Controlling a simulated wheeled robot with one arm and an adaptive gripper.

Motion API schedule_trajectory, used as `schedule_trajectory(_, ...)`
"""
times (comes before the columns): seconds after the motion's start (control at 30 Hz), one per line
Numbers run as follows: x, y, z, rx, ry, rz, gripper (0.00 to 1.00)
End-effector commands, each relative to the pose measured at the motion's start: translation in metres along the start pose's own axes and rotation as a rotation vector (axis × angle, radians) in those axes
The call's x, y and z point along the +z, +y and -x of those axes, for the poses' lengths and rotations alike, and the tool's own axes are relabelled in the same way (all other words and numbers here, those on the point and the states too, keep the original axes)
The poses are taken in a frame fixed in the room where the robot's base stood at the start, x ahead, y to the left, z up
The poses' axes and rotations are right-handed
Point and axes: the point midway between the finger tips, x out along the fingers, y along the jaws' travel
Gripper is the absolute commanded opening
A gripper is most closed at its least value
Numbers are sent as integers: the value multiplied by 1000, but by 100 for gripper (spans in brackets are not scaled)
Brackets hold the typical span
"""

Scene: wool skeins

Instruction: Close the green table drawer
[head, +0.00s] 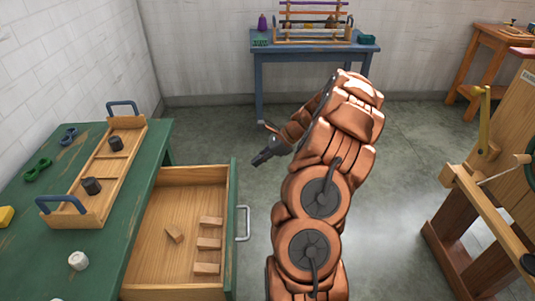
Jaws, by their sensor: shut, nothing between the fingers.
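The green table (114,230) stands at the left. Its drawer (232,264) is pulled out to the right, showing a bare wooden inside with several small wooden blocks (208,244). The drawer has a green front with a pale metal handle (243,223) on its right side. My gripper (257,162) is shut and empty. In the picture it is above and to the right of the drawer's far corner, apart from the handle. My copper arm rises at the right of the drawer.
A wooden tray (80,211) with blue handles and dark spools lies on the green table. A blue table (315,50) with a rack stands at the back wall. A wooden frame (465,190) stands at the right. Grey floor (400,160) is clear between.

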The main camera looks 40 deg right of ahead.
Motion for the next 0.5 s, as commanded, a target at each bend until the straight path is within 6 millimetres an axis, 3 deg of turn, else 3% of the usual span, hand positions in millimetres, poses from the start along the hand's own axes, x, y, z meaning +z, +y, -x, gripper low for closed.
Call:
schedule_trajectory(0.2, 14, 2, -30, 6, 0, 2, 0)
schedule_trajectory(0.5, 28, 1, -44, 3, 0, 1, 0)
